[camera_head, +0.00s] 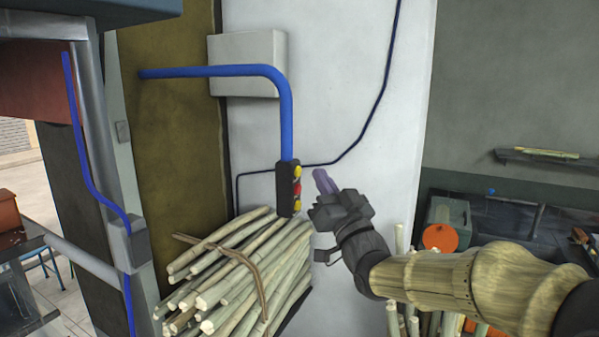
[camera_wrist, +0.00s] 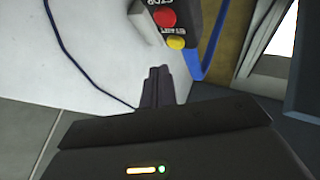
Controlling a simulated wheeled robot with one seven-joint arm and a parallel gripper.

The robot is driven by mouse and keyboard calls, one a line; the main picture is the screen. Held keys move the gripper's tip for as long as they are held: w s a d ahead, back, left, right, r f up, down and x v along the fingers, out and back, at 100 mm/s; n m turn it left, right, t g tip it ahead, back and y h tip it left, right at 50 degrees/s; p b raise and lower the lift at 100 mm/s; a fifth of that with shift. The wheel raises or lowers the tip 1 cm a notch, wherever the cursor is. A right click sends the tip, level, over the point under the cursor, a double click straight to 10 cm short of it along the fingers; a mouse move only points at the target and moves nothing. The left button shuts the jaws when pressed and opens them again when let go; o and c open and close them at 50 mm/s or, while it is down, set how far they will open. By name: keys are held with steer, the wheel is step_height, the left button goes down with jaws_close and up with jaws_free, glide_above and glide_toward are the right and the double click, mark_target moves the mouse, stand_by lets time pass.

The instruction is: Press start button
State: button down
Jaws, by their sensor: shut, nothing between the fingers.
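A dark control box (camera_head: 284,190) hangs at the lower end of a blue pipe, with a yellow button at the top, a red one below it, and another yellow one lower down. The top yellow button (camera_head: 297,171) also shows in the wrist view (camera_wrist: 176,43), beside a label that seems to read START. The red button (camera_wrist: 165,17) has a label like STOP. My gripper (camera_head: 322,178) is shut and empty, just right of the box. In the wrist view its closed fingertips (camera_wrist: 158,75) point toward the box, with a visible gap to the yellow button.
A bundle of cane (camera_head: 240,275) stands below the box. The blue pipe (camera_head: 287,125) rises above it, and a thin blue cable (camera_head: 372,110) runs along the white wall. An orange round object (camera_head: 440,238) sits at the right.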

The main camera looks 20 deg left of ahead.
steer(key=shift+a, duration=0.7)
steer(key=shift+a+f+b, duration=0.1)
steer(key=shift+a+b, duration=0.05)
steer(key=shift+b, duration=0.15)
stand_by(1.2)
steer(key=shift+w+a, duration=0.1)
steer(key=shift+a, duration=0.2)
steer(key=shift+a+b, duration=0.4)
steer(key=shift+b, duration=0.05)
stand_by(1.0)
steer(key=shift+d, duration=0.1)
steer(key=shift+d+b, duration=0.55)
steer(key=shift+d, duration=0.2)
